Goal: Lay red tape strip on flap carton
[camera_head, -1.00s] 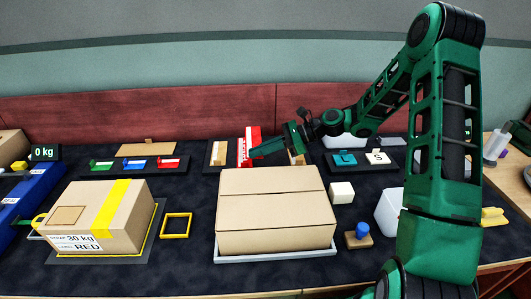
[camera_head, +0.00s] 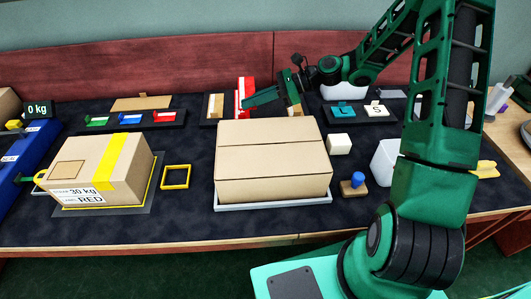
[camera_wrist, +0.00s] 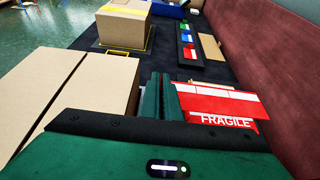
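A red strip with white marking (camera_head: 243,97) stands behind the flap carton, near its far left corner. The wrist view shows its red surface with the word FRAGILE (camera_wrist: 228,119), just right of my fingers. The flap carton (camera_head: 272,170) is closed, with a seam across its top, and sits in the middle of the bench. My gripper (camera_head: 258,98) is behind the carton, beside the red strip. In the wrist view my fingers (camera_wrist: 160,95) look shut together, with only a thin dark line between them. I see no strip clearly between them.
A taped carton (camera_head: 85,175) stands left, with a yellow frame (camera_head: 176,177) beside it. A tray (camera_head: 130,127) holds green, blue and red pieces. A white cube (camera_head: 339,144), blue-knobbed stamp (camera_head: 354,185) and white bin (camera_head: 385,160) lie right. Dark bench is clear around the yellow frame.

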